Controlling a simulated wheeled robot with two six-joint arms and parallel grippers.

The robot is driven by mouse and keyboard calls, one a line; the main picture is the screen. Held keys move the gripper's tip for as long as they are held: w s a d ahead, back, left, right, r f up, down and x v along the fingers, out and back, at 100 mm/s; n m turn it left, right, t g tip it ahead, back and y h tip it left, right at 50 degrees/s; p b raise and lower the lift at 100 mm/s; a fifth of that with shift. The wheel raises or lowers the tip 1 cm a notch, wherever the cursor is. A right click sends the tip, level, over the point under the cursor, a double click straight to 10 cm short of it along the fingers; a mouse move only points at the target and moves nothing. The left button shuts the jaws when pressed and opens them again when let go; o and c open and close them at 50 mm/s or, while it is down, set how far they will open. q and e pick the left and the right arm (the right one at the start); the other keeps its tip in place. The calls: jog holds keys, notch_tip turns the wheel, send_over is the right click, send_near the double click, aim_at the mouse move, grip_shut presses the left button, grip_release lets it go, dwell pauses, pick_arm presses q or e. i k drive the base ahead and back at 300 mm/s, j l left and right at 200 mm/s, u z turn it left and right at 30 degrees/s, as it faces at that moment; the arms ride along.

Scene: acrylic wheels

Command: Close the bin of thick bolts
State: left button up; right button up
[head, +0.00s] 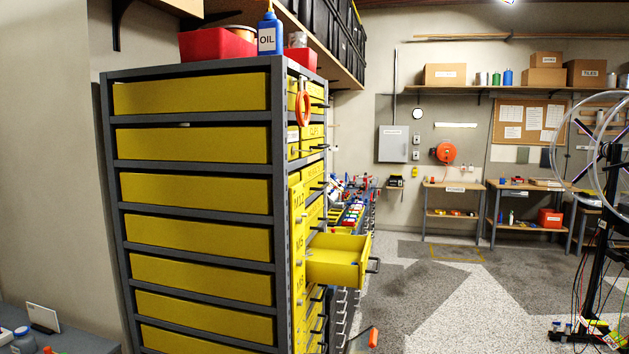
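A tall grey rack (282,190) holds rows of yellow bins, seen from its side. One yellow bin (335,272) is pulled out to the right and stands open at about mid-height. I see into it; its inside looks empty from here, and its dark handle (373,265) is at the outer end. Its label is hidden. Yellow fronts marked M12 (298,201), M5 (298,243) and M8 (299,284) stand on the rack's near edge. I cannot tell which bin holds thick bolts. Neither of my grippers is in view.
An orange ring (303,108) hangs by the upper bins. A blue oil bottle (269,33) and a red box (217,46) sit on the rack top. A black stand with a clear wheel (568,130) is at far right.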

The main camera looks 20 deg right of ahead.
aim_at(329, 258)
jog(key=i+l+z, duration=0.15)
jog(key=l, duration=0.2)
jog(key=i+l+z, duration=0.35)
jog(key=l, duration=0.25)
jog(key=l+u, duration=0.1)
jog(key=u, duration=0.3)
jog(key=l+u, duration=0.1)
jog(key=u, duration=0.3)
jog(key=i+l+u, duration=0.1)
jog(key=u, duration=0.3)
